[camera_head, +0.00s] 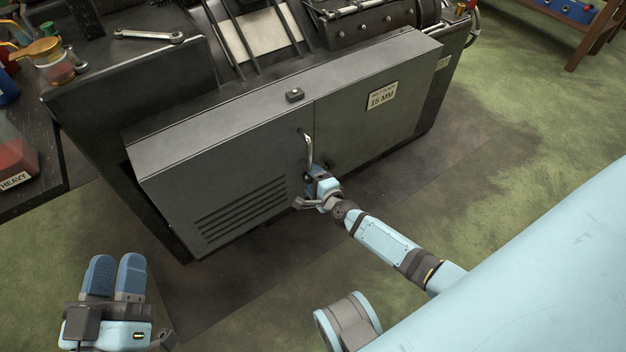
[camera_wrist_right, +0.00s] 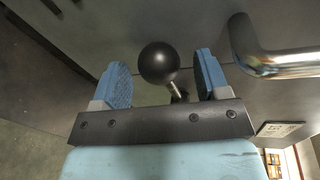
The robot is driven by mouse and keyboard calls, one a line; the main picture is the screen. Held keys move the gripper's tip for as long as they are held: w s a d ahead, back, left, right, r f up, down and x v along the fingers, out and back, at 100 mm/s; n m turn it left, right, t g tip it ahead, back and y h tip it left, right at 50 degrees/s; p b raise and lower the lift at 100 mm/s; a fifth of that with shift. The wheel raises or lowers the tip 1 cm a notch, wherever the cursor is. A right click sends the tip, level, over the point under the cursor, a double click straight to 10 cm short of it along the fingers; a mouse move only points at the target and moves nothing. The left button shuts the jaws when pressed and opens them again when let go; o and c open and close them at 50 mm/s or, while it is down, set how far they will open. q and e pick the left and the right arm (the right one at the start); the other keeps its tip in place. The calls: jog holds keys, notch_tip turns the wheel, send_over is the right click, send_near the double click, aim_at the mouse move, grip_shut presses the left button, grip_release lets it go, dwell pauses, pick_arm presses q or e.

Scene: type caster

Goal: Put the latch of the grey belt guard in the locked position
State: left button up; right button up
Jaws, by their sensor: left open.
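The grey belt guard (camera_head: 235,150) is a long box on the front of the machine, with louvre slots and a seam down its face. The latch's black ball knob (camera_wrist_right: 159,63) on a short metal rod shows in the right wrist view. My right gripper (camera_wrist_right: 162,80) is open, with its blue fingers on either side of the knob and gaps visible. In the head view my right gripper (camera_head: 313,180) is close to the guard's front and largely hides the knob. My left gripper (camera_head: 116,262) is open and empty at the bottom left, away from the guard.
A bright metal handle (camera_head: 309,150) stands out from the guard just above my right gripper, and beside its finger in the wrist view (camera_wrist_right: 265,55). The floor in front is clear.

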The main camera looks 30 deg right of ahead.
pick_arm(q)
jog(key=shift+r, duration=0.1)
pick_arm(e)
jog(key=shift+s, duration=0.1)
pick_arm(q)
jog(key=f+p, duration=0.1)
jog(key=a+f+g+y+p, duration=0.1)
jog(key=f+y+p, duration=0.1)
jog(key=shift+w+a+f+g, duration=0.15)
jog(key=shift+a+f+g, duration=0.15)
jog(key=shift+f, duration=0.1)
pick_arm(e)
jog(key=v, duration=1.3)
jog(key=shift+s, duration=0.3)
